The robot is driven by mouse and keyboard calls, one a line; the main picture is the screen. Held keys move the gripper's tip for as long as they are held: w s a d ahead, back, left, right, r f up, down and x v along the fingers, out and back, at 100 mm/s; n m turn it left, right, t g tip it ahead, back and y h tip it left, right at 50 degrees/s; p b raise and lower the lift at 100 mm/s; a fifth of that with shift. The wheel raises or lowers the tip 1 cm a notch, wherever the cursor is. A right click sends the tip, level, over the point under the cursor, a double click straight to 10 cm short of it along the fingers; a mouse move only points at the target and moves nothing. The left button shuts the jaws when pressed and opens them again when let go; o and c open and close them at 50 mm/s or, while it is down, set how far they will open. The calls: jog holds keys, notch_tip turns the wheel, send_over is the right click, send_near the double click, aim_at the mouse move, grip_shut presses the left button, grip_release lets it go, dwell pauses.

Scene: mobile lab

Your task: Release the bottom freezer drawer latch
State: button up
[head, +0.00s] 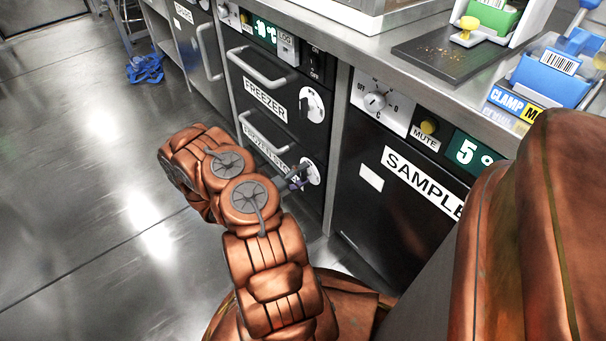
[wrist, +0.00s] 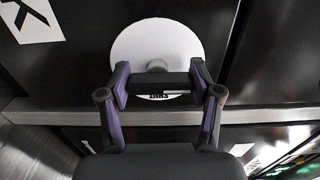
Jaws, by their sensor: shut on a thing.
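The bottom freezer drawer (head: 259,165) is black, with a partly hidden label and a grey bar handle (head: 244,122). It looks closed. Its latch has a round white plate (head: 313,174), largely covered by my gripper (head: 297,183) in the head view. In the wrist view the white plate (wrist: 150,38) carries a dark latch handle (wrist: 160,85). My gripper (wrist: 160,78) is shut on this latch handle, one finger at each end. Part of a printed word shows on the plate below the handle; the rest is hidden.
The upper freezer drawer (head: 262,80) has its own handle and white latch plate (head: 312,104). A black sample fridge (head: 385,215) stands to the right, under a steel counter (head: 370,45). Open floor lies left; a blue item (head: 145,68) is on it farther back.

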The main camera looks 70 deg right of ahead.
jog(key=shift+s+a, duration=0.1)
jog(key=shift+s, duration=0.15)
jog(key=o, duration=1.2)
jog(key=shift+w, duration=0.2)
jog(key=shift+c, duration=0.2)
jog(key=v, duration=1.2)
